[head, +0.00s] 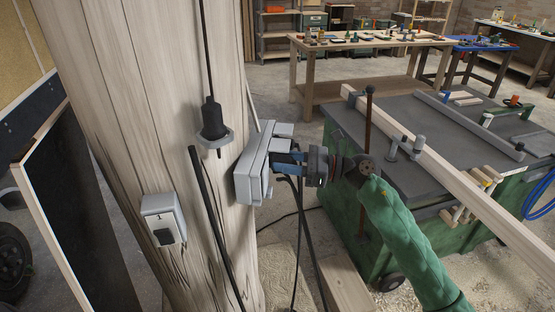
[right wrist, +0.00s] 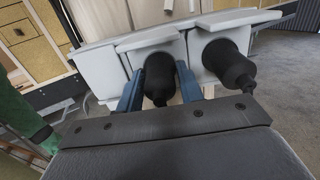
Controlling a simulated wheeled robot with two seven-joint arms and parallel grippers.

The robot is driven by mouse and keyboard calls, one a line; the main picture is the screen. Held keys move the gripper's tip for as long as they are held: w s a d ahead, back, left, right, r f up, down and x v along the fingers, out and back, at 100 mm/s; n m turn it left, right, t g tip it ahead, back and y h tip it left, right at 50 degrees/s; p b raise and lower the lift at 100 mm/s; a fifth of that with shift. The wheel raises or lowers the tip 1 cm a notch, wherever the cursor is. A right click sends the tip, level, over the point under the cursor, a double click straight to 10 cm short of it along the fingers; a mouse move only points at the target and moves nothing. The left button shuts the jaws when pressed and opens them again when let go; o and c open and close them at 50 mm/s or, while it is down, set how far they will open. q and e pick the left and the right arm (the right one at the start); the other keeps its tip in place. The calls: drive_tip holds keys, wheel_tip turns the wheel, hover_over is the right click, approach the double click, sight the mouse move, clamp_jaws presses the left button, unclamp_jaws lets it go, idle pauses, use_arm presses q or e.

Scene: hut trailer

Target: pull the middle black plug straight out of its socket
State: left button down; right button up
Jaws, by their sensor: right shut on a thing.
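A light grey socket box (head: 250,170) is fixed to the side of a wooden post. My right gripper (head: 279,163) comes in from the right, its blue fingers at the front of the box. In the right wrist view the gripper (right wrist: 159,88) is shut with one finger on each side of a black plug (right wrist: 158,75), which sits at a grey socket. A second black plug (right wrist: 228,62) sits in the socket to the right, outside the fingers. The plug's pins are hidden. My left gripper is in neither view.
The post (head: 130,90) carries a hanging black plug-like fitting (head: 212,118) and a grey switch box (head: 163,218). Black cables (head: 298,225) hang below my right gripper. A green workbench (head: 360,130) with clamps and a long beam stands right.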

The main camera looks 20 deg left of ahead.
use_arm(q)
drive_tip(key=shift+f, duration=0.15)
use_arm(e)
drive_tip(key=shift+w+d, duration=0.1)
drive_tip(key=shift+d, duration=0.05)
use_arm(q)
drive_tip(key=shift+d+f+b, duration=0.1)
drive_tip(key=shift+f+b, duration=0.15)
drive_tip(key=shift+b, duration=0.1)
use_arm(e)
drive_tip(key=shift+d+f, duration=0.1)
drive_tip(key=shift+d, duration=0.3)
